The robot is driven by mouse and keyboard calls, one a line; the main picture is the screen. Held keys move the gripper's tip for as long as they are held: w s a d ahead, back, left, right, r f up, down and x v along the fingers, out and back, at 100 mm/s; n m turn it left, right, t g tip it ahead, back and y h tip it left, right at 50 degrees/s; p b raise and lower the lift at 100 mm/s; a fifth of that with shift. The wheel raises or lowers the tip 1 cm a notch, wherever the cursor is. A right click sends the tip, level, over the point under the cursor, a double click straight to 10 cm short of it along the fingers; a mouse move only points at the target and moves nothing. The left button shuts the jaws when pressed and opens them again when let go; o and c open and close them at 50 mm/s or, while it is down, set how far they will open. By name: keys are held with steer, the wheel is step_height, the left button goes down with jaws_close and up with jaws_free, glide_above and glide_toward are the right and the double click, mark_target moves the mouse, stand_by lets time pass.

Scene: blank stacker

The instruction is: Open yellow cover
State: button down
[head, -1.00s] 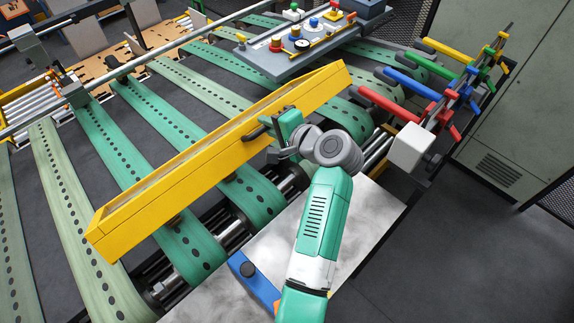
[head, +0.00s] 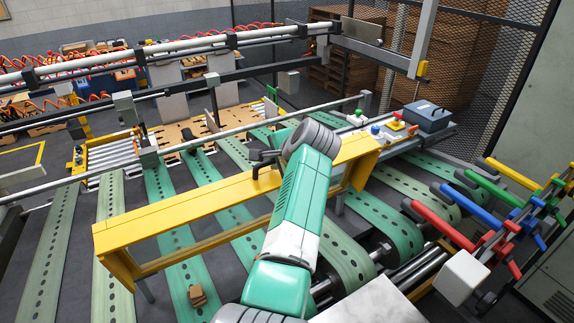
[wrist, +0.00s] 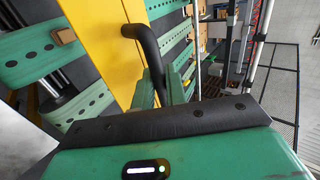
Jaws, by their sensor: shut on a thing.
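The yellow cover (head: 190,210) is a long frame across the green belts in the head view. It stands raised, with belts showing through it. It also fills the upper left of the wrist view (wrist: 98,30). Its black bar handle (wrist: 148,42) curves out toward my gripper (wrist: 161,88). My gripper is shut on this handle, near its lower end in the wrist view. In the head view my gripper (head: 264,160) is at the cover's top edge, partly hidden by my own wrist, which also hides the middle of the cover.
Perforated green belts (head: 165,225) run under the cover. A small brown block (head: 197,295) lies on one belt. A control panel (head: 395,130) with buttons stands behind the cover's right end. Red (head: 445,222), blue, green and yellow levers stand at right. A metal rail (head: 220,135) crosses behind.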

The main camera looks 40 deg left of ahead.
steer(key=shift+w+a, duration=0.15)
steer(key=shift+a, duration=0.2)
stand_by(0.3)
steer(key=c, duration=1.5)
jaws_free()
steer(key=shift+r, duration=0.1)
steer(key=shift+d+r, duration=0.2)
steer(key=shift+d, duration=0.05)
steer(key=b+v, duration=0.1)
steer(key=v, duration=0.6)
